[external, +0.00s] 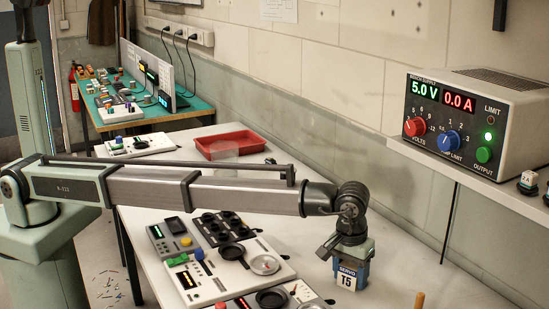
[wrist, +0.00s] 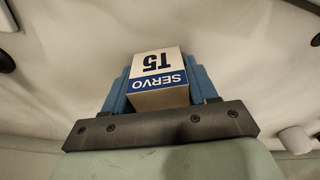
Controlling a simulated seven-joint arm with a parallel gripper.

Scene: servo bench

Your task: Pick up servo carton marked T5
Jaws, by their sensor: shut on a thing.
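The servo carton (external: 348,279) is a small white box with a blue SERVO band, under my gripper (external: 350,262) at the right part of the bench in the external view.
The white bench (external: 400,265) holds control panels (external: 225,265) with knobs and dials left of the carton. A red tray (external: 230,140) sits farther back. A power supply (external: 480,120) stands on a wall shelf at the right. A wooden peg (external: 419,300) stands at the front.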

